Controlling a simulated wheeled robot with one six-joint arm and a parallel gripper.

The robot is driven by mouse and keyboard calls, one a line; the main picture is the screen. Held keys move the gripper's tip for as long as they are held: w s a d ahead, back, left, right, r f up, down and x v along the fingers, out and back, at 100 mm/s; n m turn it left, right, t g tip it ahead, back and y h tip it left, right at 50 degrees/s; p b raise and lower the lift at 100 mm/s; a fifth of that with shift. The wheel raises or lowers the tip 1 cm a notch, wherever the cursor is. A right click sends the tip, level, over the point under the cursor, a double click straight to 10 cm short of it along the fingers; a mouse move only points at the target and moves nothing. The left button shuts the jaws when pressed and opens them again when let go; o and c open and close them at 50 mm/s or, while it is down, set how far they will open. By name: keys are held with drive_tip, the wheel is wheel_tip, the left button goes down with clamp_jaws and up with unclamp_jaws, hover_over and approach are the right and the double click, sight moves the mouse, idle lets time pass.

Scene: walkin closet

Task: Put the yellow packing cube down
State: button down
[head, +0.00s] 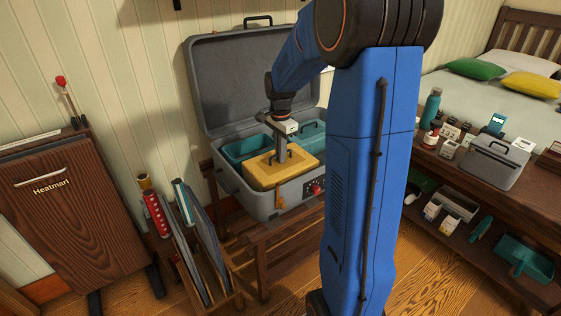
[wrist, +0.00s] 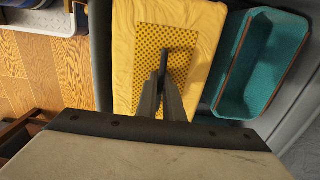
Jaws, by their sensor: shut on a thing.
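The yellow packing cube (head: 270,171) is in the front part of the open grey suitcase (head: 262,205). It looks level, and I cannot tell whether it rests on the suitcase floor. My gripper (head: 283,158) points down over the cube and is shut on its dark top handle. In the wrist view the yellow packing cube (wrist: 205,50) has a dotted panel on top, and my gripper (wrist: 165,95) meets the handle there. The cube's underside is hidden.
Teal packing cubes lie in the suitcase behind, at left (head: 245,147) and right (head: 310,133). The suitcase lid (head: 240,75) stands open at the back. The suitcase sits on a wooden rack (head: 275,240). A loaded wooden table (head: 500,185) stands at the right.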

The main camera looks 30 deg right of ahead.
drive_tip(key=shift+f, duration=1.6)
drive_tip(key=c, duration=1.9)
unclamp_jaws()
drive_tip(key=shift+f, duration=0.1)
